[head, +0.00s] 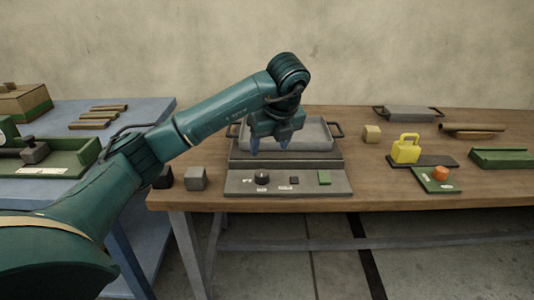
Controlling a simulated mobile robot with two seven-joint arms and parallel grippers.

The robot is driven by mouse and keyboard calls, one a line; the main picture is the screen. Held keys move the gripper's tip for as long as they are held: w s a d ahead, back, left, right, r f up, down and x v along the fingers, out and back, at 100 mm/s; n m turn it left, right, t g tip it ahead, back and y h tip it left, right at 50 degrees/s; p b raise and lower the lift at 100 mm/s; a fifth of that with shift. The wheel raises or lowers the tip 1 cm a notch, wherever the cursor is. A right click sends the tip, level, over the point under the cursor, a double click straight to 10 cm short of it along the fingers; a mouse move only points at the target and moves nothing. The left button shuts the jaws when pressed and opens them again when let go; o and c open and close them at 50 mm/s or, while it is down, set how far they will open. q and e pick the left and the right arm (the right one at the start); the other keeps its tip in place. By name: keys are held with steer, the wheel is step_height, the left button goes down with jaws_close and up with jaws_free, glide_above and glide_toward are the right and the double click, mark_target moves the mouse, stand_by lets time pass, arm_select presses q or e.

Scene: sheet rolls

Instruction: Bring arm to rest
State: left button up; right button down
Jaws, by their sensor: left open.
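My left arm (220,112) is teal and reaches in from the left over the wooden table (400,195). Its left gripper (270,148) points down, open, with two bluish fingertips set apart. The gripper is in front of a grey tray (318,134) with dark side handles, which sits on a grey device with a control panel (230,184). Nothing shows between the fingers. Whether the fingertips touch the tray or the device is hard to tell. The gripper body hides part of the tray. My right gripper is out of view.
Grey block (196,179) stands left of the panel. Right are a beige block (372,133), yellow padlock-shaped object (406,150), orange piece (440,174), green tray (503,158), brown roll (474,127) and another grey tray (409,113). A blue table (150,112) stands left.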

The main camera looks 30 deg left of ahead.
arm_select(q)
steer(key=shift+s+d+r, duration=0.1)
steer(key=shift+r, duration=0.3)
steer(key=shift+d, duration=0.1)
